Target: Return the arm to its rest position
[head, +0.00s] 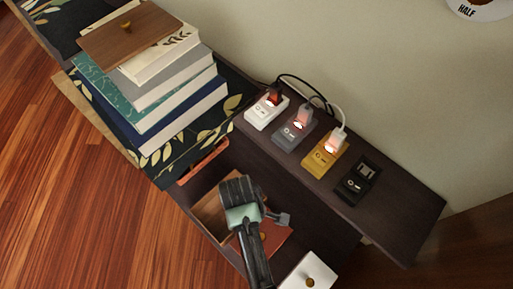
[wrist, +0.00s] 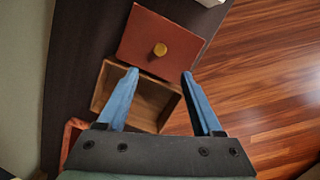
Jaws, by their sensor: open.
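My gripper (wrist: 160,73) is open and empty in the wrist view, its two blue fingers spread apart. Below the fingertips are an open wooden drawer (wrist: 151,103) and a reddish-brown panel with a round brass knob (wrist: 160,49). I cannot tell how far the fingertips are from them. In the head view my arm reaches up from the bottom edge, over the wooden drawer (head: 208,212) and the reddish panel (head: 273,238), and hides part of both. The fingers cannot be made out clearly there.
Stacked books (head: 160,95) stand at left. A white knobbed panel (head: 308,272) is at bottom. Wooden floor (head: 60,180) is clear.

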